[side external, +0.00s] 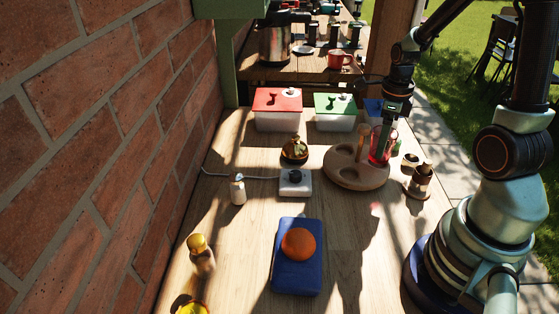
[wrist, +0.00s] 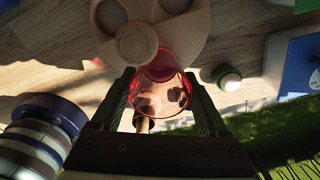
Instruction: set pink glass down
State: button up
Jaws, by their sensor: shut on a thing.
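The pink glass (side external: 379,150) is clear and tinted, and it stands upright at the right side of the round wooden holder (side external: 340,177). My gripper (side external: 387,130) points down and is shut on the glass from above. In the wrist view my gripper (wrist: 162,100) has one finger on each side of the pink glass (wrist: 160,76), whose red rim faces me. The wooden holder (wrist: 172,32) shows round wells and a centre post. I cannot tell whether the glass base touches the holder or hangs just above it.
Red-lidded (side external: 277,98) and green-lidded (side external: 335,100) boxes stand behind. A brown-and-white jar (side external: 421,180) is to the holder's right. Bare tabletop lies in front of the holder.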

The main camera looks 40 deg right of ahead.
jog(key=shift+f, duration=0.65)
jog(key=o, duration=1.4)
jog(key=shift+f, duration=0.1)
notch_tip(320, 180, up, 13)
jog(key=a+r+n+t, duration=0.2)
jog(key=a+n, duration=0.6)
jog(key=n, duration=0.7)
jog(key=a+r+n+t, duration=0.3)
jog(key=a+n, duration=0.5)
jog(key=n, duration=0.8)
jog(key=shift+w+a+r+n+t, duration=0.25)
jog(key=shift+r+n+t, duration=0.05)
